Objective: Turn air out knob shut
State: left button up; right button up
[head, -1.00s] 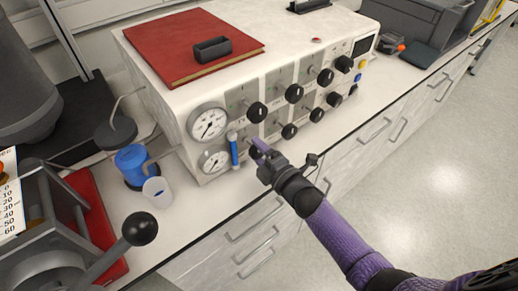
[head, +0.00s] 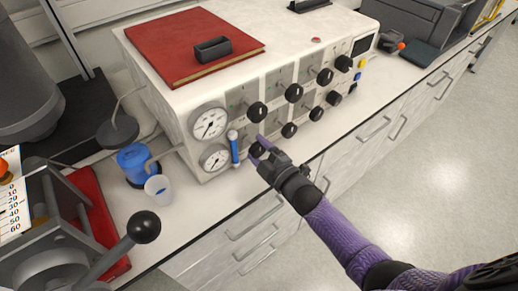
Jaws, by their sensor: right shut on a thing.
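A white control box (head: 178,125) stands on the bench, its front carrying two rows of black knobs and two round gauges. My right gripper (head: 260,150) is at the lower row's leftmost knob (head: 256,151), just right of the lower gauge (head: 214,158), and is shut on it. The gripper partly hides this knob. The labels are too small to read, so I cannot tell which knob is air out. The upper leftmost knob (head: 257,112) is just above the gripper. My left gripper is not in view.
A blue tube (head: 234,148) stands upright beside the gripper on the panel. A blue container (head: 134,163) and a small cup (head: 158,190) stand left of the box. A lever with a black ball (head: 144,227) rises at the front left. The floor at right is clear.

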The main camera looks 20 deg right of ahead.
jog(key=shift+f, duration=0.1)
jog(key=o, duration=1.3)
jog(key=p+v, duration=0.2)
jog(key=v, duration=0.8)
